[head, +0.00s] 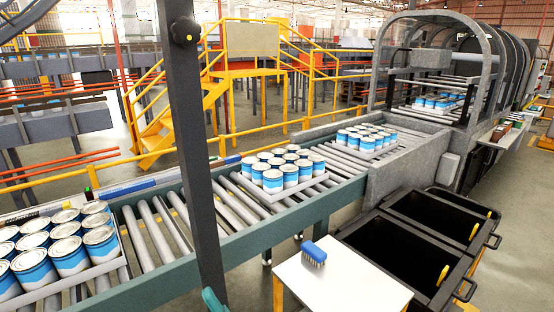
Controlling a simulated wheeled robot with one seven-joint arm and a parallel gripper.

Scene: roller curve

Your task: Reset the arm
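My gripper is not in view, and I cannot make out any part of my arm in the head view. The task names no other object. Whether anything is held cannot be seen.
A roller conveyor (150,232) carries trays of blue-white cans (272,178) toward a grey machine (420,150). A dark post (195,130) stands in front. A white table (345,282) holds a blue brush (314,253). Black bins (400,245) stand at right.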

